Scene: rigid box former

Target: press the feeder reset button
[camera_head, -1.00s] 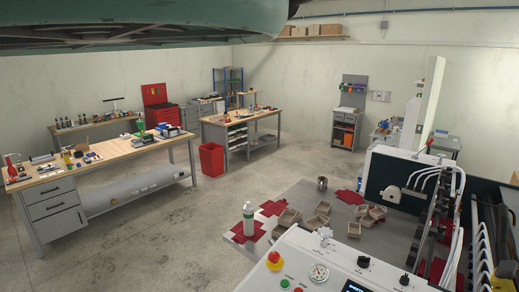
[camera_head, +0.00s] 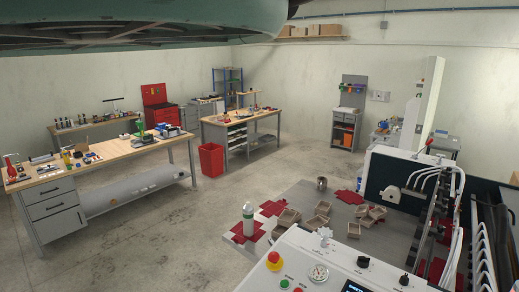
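The box former's white control panel (camera_head: 338,263) is at the bottom right. It carries a red mushroom button on a yellow base (camera_head: 273,260), a green button (camera_head: 284,284), a red button (camera_head: 298,289) cut by the lower edge, a round gauge (camera_head: 319,272) and black knobs, one of them at the right (camera_head: 404,279). A dark display (camera_head: 354,287) is partly cut off. The labels are too small to read, so I cannot tell which control is the feeder reset button. My gripper is not in view.
White hoses (camera_head: 455,180) run at the right. The floor (camera_head: 170,235) at left is mostly clear.

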